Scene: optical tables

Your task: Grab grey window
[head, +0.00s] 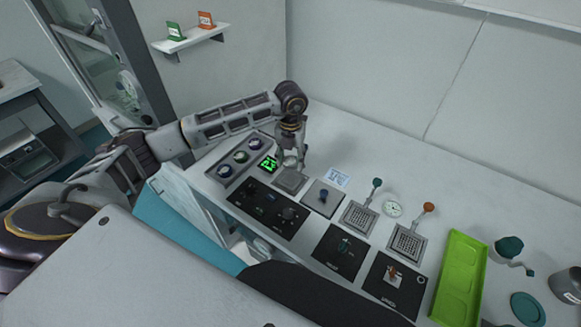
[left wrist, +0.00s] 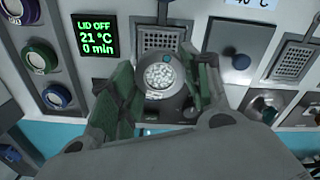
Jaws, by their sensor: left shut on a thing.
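A round grey piece with a speckled pale face (left wrist: 160,77) and a small teal dot at its rim sits between the fingers of my left gripper (left wrist: 160,92) in the left wrist view. I take it for the grey window. The left gripper is shut on it, one green-padded finger on each side. In the head view the left gripper (head: 290,160) points down over a small grey grated plate (head: 289,181) at the back left of the panel. The piece is small and partly hidden there. My right gripper is not in view.
A panel with three round dials (head: 240,157) and a green-lit display (head: 269,164) lies beside the gripper. Black control panels (head: 268,208), grated plates with upright levers (head: 407,242) and a green tray (head: 459,277) extend to the right.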

